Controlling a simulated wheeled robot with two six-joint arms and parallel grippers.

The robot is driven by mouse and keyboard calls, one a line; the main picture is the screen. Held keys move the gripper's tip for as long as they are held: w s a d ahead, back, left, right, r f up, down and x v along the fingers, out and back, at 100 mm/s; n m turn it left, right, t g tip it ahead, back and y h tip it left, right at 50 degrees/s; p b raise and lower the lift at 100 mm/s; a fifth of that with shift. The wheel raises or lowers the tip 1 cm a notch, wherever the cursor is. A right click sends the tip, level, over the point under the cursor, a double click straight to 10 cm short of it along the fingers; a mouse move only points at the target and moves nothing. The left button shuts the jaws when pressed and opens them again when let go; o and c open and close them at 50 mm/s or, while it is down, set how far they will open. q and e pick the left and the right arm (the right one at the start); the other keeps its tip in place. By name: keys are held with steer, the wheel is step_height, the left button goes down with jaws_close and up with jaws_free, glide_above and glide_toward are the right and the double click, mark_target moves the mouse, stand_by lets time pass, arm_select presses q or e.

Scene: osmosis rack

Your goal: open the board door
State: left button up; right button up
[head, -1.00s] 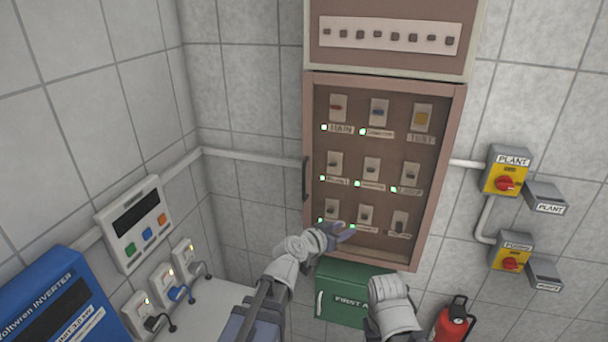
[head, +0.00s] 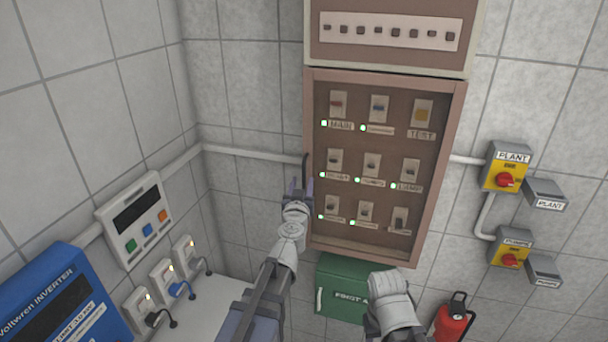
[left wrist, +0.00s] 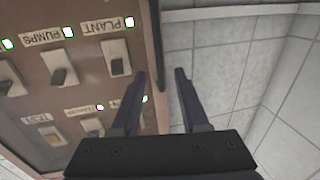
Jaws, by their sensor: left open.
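The board door (head: 455,150) is a brown-framed panel on the wall, and it appears shut. Rows of labelled switches and green lights show within its frame. Its dark upright handle (head: 305,168) is on the left edge, partly covered by my left gripper (head: 298,186). In the left wrist view the door (left wrist: 150,14) is upside down on the left. There the handle (left wrist: 158,45) lies roughly in line with the gap between the open, empty fingers of my left gripper (left wrist: 161,73). Contact with the handle cannot be told. My right gripper does not show.
A grey conduit (head: 250,156) meets the board from the left. A green first-aid box (head: 335,292) is below it, with a red extinguisher (head: 452,320) to its right.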

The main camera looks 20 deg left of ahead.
mark_target(304, 175)
arm_select(q)
steer(key=w, duration=0.4)
steer(key=w+a, duration=0.1)
steer(key=shift+w, duration=0.4)
steer(key=shift+s, duration=0.1)
jaws_close()
stand_by(0.9)
